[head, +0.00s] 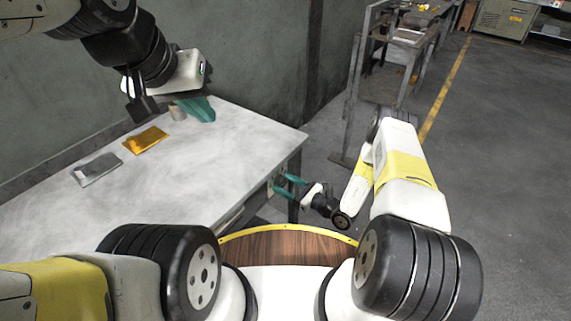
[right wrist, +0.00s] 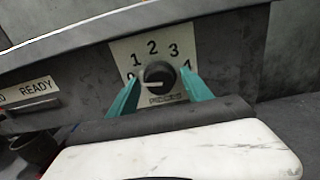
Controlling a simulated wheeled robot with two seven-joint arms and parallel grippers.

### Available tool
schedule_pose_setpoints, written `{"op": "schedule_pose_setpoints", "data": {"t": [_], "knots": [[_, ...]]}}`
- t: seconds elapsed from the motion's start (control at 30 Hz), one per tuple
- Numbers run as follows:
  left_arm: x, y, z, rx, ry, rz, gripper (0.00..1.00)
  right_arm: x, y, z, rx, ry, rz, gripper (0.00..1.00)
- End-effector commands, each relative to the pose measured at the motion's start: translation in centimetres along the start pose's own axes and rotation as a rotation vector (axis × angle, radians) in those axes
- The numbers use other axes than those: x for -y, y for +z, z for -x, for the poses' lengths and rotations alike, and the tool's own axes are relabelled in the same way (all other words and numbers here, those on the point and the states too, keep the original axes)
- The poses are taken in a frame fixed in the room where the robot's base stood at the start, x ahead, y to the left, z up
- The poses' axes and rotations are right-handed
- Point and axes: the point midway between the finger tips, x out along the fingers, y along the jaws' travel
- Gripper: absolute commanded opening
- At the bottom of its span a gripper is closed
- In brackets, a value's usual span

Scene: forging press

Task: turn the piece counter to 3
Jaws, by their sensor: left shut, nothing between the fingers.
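The piece counter (right wrist: 143,50) shows in the right wrist view as a pale plate with printed numbers and a dark round knob (right wrist: 160,75). The knob's white mark points left, toward the 0. My right gripper (right wrist: 160,78) has its teal fingers on either side of the knob, with small gaps that suggest it is open around it. In the head view my right gripper (head: 280,186) is at the table's right end, and the counter's face is hidden there. My left gripper (head: 202,112) is shut and empty over the back of the table.
The grey table (head: 215,160) carries an orange packet (head: 146,140), a silver packet (head: 97,169) and a small grey cylinder (head: 177,112). A label reading READY (right wrist: 35,88) is left of the counter. A metal rack (head: 400,50) stands behind; the floor at right is clear.

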Motion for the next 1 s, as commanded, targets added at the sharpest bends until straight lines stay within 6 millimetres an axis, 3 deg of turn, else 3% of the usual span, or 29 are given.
{"op": "schedule_pose_setpoints", "data": {"t": [0.03, 0.2, 0.27, 0.63, 1.0], "knots": [[0.00, 0.00, 0.00, 0.000, 0.000, 0.000, 0.00, 0.00, 0.00, 0.01, 0.000, 0.000, 0.000, 0.47], [0.00, 0.00, 0.00, 0.000, 0.000, 0.000, 0.00, 0.01, 0.01, 0.02, 0.000, 0.000, 0.000, 0.14], [0.00, 0.00, 0.00, 0.000, 0.000, 0.000, 0.00, 0.01, 0.01, 0.02, 0.000, 0.000, 0.000, 0.06], [0.00, 0.00, 0.00, 0.000, 0.000, 0.000, 0.00, 0.08, 0.04, 0.07, 0.001, -0.002, -0.072, 0.06], [0.00, 0.00, 0.00, 0.000, 0.000, 0.000, 0.00, 0.10, 0.03, 0.10, 0.003, -0.003, -0.366, 0.06]]}}
